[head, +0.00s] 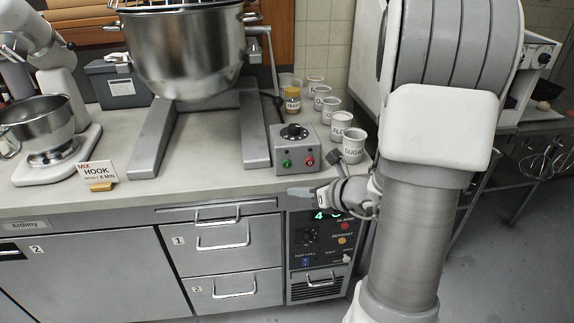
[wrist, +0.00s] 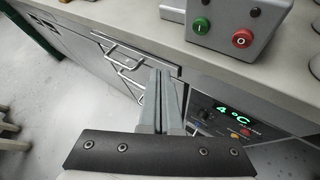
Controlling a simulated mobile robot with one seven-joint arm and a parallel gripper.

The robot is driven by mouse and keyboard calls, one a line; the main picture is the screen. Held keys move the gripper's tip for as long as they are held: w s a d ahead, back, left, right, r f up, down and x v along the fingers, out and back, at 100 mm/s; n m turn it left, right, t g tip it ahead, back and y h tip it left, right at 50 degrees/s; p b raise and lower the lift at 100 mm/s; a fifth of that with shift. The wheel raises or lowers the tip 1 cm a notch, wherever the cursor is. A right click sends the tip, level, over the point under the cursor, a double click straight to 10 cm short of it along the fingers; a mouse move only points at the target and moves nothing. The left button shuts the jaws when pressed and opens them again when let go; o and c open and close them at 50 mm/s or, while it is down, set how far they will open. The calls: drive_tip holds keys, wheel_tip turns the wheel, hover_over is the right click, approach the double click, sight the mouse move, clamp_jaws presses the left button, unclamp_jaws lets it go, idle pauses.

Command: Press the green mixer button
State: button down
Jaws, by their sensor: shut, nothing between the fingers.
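The grey control box (head: 292,148) stands on the counter in front of the big mixer (head: 185,50). Its front has a green button (head: 287,163) on the left and a red button (head: 309,159) on the right, with a black dial on top. In the wrist view the green button (wrist: 201,25) and the red button (wrist: 241,38) show at the top, marked "I" and "O". My gripper (head: 292,191) is in front of the counter edge, below and apart from the green button. In the wrist view its fingers (wrist: 162,75) are together with nothing between them.
Several white labelled canisters (head: 353,146) stand right of the box. A "HOOK" card (head: 98,172) and a small mixer bowl (head: 38,122) are at left. Below the counter (head: 200,184) are drawers with bar handles (head: 222,236) and a panel with a green display (head: 327,215).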

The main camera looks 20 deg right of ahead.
sight(287, 164)
drive_tip(key=shift+w+d+p, duration=0.15)
drive_tip(key=shift+w+d, duration=0.2)
drive_tip(key=shift+w, duration=0.95)
drive_tip(key=shift+w+d+p, duration=0.2)
drive_tip(key=shift+w+d, duration=0.15)
drive_tip(key=shift+w, duration=0.9)
drive_tip(key=shift+w+d+p, duration=0.15)
drive_tip(key=shift+w+d, duration=0.2)
drive_tip(key=shift+w, duration=0.95)
drive_tip(key=shift+w, duration=0.1)
drive_tip(key=shift+w+d, duration=0.15)
drive_tip(key=shift+w, duration=0.15)
